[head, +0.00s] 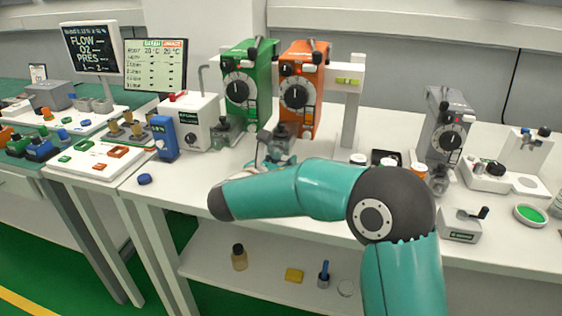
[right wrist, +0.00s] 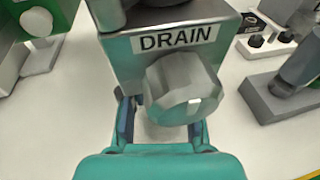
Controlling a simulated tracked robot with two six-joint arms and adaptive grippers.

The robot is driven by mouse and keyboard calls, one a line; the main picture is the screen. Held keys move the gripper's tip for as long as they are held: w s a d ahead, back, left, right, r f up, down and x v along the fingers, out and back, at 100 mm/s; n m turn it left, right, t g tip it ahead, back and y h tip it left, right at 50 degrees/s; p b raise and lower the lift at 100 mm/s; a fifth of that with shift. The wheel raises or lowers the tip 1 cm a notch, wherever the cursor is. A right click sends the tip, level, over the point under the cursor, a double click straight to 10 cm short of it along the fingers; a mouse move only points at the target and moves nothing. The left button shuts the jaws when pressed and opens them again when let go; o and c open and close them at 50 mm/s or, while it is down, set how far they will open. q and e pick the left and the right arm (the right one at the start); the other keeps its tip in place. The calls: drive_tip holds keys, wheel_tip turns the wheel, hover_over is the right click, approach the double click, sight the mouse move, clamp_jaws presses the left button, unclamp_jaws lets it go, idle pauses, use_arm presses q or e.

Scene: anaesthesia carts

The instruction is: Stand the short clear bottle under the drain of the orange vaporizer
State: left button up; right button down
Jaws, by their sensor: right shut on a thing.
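The orange vaporizer (head: 303,88) hangs on the rail at the back, right of the green one. Its grey drain block (right wrist: 122,68), labelled DRAIN, and a faceted knob (right wrist: 182,90) fill the upper right wrist view. My right gripper (head: 268,160) is low in front of this drain, mostly behind my forearm in the head view. In the right wrist view its fingers (right wrist: 162,128) stand apart on both sides below the block. They are shut on the short clear bottle (right wrist: 155,132), of which only a pale see-through part shows under the knob. Whether its base touches the table is hidden. My left gripper is out of view.
The green vaporizer (head: 240,85) hangs close at the left, a grey vaporizer (head: 447,128) stands at the right. A white box (head: 190,122) and a blue device (head: 164,138) stand left.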

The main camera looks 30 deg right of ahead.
drive_tip(key=c, duration=0.8)
unclamp_jaws()
drive_tip(key=shift+c, duration=0.2)
drive_tip(key=v, duration=1.2)
